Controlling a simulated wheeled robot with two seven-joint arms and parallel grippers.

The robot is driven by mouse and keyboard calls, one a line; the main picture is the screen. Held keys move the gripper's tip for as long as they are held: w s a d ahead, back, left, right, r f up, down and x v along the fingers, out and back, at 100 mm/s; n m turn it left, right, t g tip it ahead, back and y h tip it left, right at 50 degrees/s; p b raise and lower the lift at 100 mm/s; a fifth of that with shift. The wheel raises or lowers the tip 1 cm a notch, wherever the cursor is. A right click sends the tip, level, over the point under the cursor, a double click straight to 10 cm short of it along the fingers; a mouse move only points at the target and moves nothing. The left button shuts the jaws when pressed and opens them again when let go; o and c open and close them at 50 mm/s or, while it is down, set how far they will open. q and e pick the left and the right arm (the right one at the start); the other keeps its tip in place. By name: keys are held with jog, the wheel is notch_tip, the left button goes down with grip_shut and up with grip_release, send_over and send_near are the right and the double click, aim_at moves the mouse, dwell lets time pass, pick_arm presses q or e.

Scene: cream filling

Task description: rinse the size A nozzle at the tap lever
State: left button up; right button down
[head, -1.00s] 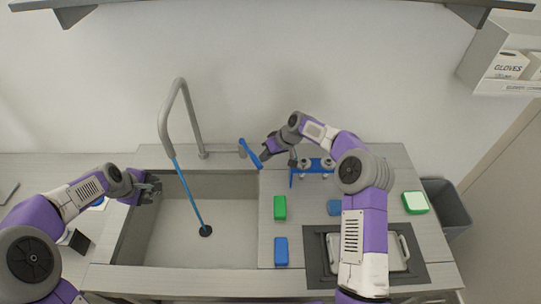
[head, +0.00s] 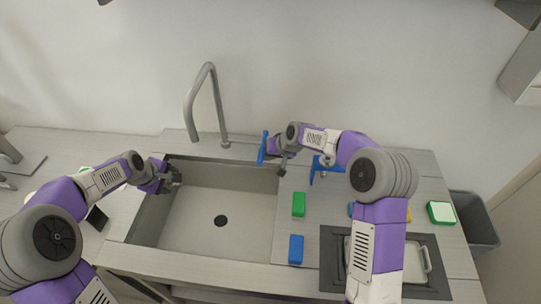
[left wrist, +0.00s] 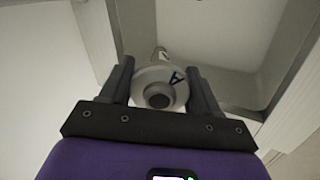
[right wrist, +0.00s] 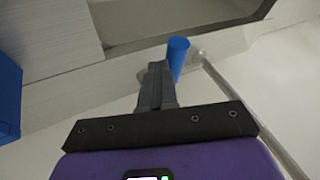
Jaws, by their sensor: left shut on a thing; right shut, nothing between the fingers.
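The size A nozzle (left wrist: 160,90), a pale round piece marked with a dark "A", is between the fingers of my left gripper (left wrist: 160,85). In the head view, my left gripper (head: 176,178) is at the left side of the sink, shut on the nozzle, which is hard to make out there. The blue tap lever (head: 263,148) stands nearly upright behind the sink's right back corner. My right gripper (head: 284,166) is shut and empty close beside the lever. In the right wrist view, the lever (right wrist: 178,56) is just right of the fingertips (right wrist: 157,68); contact is unclear.
The grey tap (head: 216,105) arches over the sink (head: 190,225), with no water running. A green block (head: 298,205) and a blue block (head: 296,250) lie right of the sink. A blue rack (head: 318,170) is partly behind my right arm. A grey bin (head: 478,225) stands far right.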

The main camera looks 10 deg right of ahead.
jog(key=shift+a, duration=0.1)
dwell(0.4)
jog(key=d+f+v, duration=0.1)
jog(key=d+v, duration=0.1)
jog(key=v, duration=1)
jog(key=shift+s+d, duration=0.3)
jog(key=shift+d, duration=0.05)
jog(key=shift+r, duration=0.2)
